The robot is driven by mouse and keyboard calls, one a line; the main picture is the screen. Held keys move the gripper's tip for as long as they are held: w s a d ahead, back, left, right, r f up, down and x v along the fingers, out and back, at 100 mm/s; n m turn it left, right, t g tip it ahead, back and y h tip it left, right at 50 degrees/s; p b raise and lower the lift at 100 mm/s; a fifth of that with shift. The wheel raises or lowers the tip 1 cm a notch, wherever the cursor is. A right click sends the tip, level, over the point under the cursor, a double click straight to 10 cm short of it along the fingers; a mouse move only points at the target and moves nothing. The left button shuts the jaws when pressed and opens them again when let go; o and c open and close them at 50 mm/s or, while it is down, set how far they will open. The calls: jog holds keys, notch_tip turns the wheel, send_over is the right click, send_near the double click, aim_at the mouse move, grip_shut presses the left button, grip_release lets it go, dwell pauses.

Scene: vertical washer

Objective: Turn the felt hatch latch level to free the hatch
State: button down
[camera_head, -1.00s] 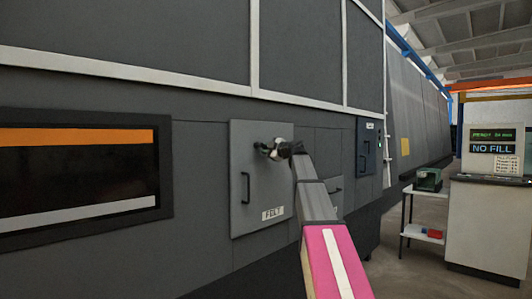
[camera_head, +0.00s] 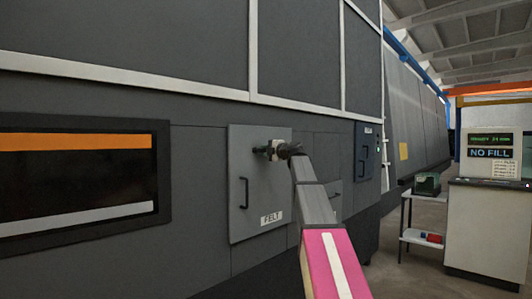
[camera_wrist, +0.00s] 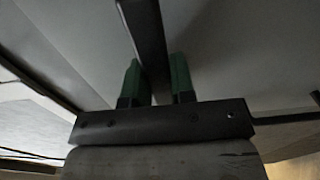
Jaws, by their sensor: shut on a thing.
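The grey felt hatch (camera_head: 255,195) is a square panel on the machine's side, with a FELT label (camera_head: 272,217) at its lower right and a dark upright pull handle (camera_head: 244,193) on its left. It looks flush with the wall. My gripper (camera_head: 265,151) is at the hatch's upper right. In the wrist view my gripper (camera_wrist: 156,75) has its green fingers on both sides of a dark bar, the latch (camera_wrist: 148,35), and is shut on it. In the head view my gripper mostly hides the latch, so I cannot tell its angle there.
A second panel with a handle (camera_head: 336,194) lies right of the hatch, partly behind my arm. A blue hatch (camera_head: 366,150) is farther right. A small side table (camera_head: 415,235) and a console (camera_head: 488,225) reading NO FILL stand at the right. Open floor lies between.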

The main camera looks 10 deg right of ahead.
jog(key=c, duration=1)
grip_release()
jog(key=shift+o, duration=0.2)
jog(key=v, duration=1)
jog(key=shift+s+d, duration=0.2)
jog(key=shift+s, duration=0.15)
